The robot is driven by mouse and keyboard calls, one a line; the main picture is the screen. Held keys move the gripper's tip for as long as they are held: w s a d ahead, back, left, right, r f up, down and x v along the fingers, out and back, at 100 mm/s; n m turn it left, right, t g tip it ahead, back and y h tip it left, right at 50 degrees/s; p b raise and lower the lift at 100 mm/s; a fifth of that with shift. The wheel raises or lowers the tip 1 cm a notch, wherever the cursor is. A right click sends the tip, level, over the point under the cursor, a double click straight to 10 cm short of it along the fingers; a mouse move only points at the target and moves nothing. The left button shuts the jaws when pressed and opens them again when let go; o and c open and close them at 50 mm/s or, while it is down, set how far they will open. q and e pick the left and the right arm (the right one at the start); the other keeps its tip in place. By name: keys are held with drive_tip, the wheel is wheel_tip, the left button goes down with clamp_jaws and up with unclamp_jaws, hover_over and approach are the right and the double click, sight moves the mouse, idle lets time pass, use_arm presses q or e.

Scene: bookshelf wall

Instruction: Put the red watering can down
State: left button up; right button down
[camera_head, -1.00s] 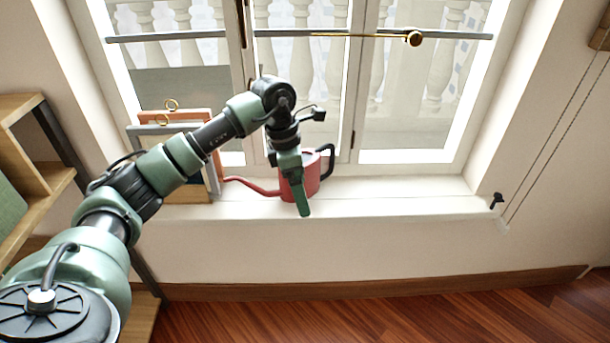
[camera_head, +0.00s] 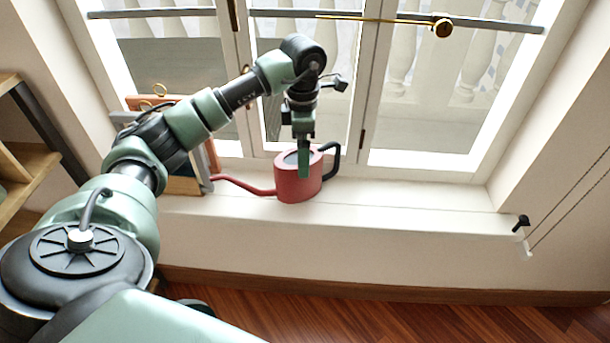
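The red watering can (camera_head: 290,187) stands upright on the white windowsill (camera_head: 400,202), its long spout pointing left and its dark handle (camera_head: 331,160) on the right. My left arm reaches in from the left, and my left gripper (camera_head: 303,162) points down at the can's top. One green finger overlaps the can's opening and front wall. The other finger is not clearly visible, so I cannot tell whether the gripper is open or touching the can. My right gripper is out of view.
Framed pictures (camera_head: 212,158) lean by the window at the left end of the sill, partly behind my arm. Wooden shelves (camera_head: 28,170) stand at far left. The sill right of the can is clear. A black hook (camera_head: 521,222) is on the right wall.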

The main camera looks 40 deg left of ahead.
sight(290, 189)
use_arm(q)
wheel_tip(290, 189, down, 5)
drive_tip(key=shift+d, duration=0.1)
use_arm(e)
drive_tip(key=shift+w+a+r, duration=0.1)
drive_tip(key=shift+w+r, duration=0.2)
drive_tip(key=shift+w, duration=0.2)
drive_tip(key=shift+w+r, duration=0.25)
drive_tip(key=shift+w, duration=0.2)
use_arm(q)
drive_tip(key=c, duration=1.9)
drive_tip(key=shift+c, duration=0.5)
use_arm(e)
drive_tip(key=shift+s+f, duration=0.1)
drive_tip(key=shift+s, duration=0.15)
use_arm(q)
drive_tip(key=shift+w+r, duration=0.1)
drive_tip(key=shift+r, duration=0.05)
